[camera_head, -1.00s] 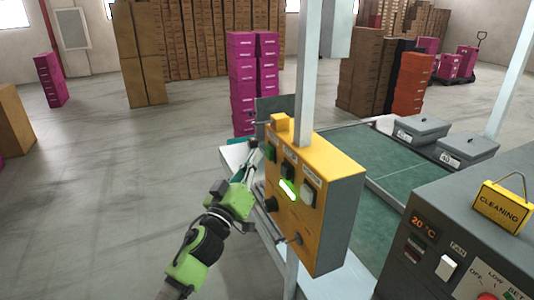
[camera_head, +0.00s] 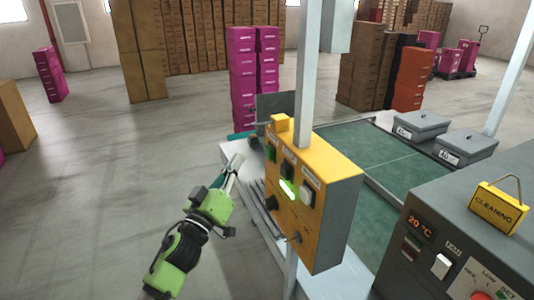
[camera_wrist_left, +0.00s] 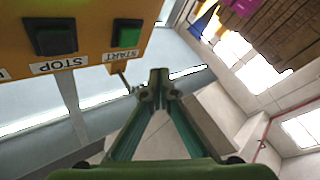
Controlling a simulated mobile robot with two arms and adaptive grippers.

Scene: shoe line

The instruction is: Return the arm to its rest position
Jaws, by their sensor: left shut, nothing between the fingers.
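My left gripper (camera_head: 236,160) is shut and empty. In the head view it is in the air to the left of the yellow control box (camera_head: 325,205), apart from it, with my arm reaching up from the bottom left. In the left wrist view the gripper's fingertips (camera_wrist_left: 159,78) meet, with nothing between them. The control box (camera_wrist_left: 85,15) shows there at the upper left, with a black STOP button (camera_wrist_left: 55,37) and a green START button (camera_wrist_left: 127,35). A light on the box glows green in the head view. My right gripper is not in view.
The control box hangs on a pale post (camera_head: 307,70) by a green conveyor (camera_head: 375,160). Grey lidded boxes (camera_head: 420,125) stand beyond it. A grey machine (camera_head: 440,215) with a CLEANING sign (camera_head: 498,207) is at the right. The floor (camera_head: 110,180) at left is open.

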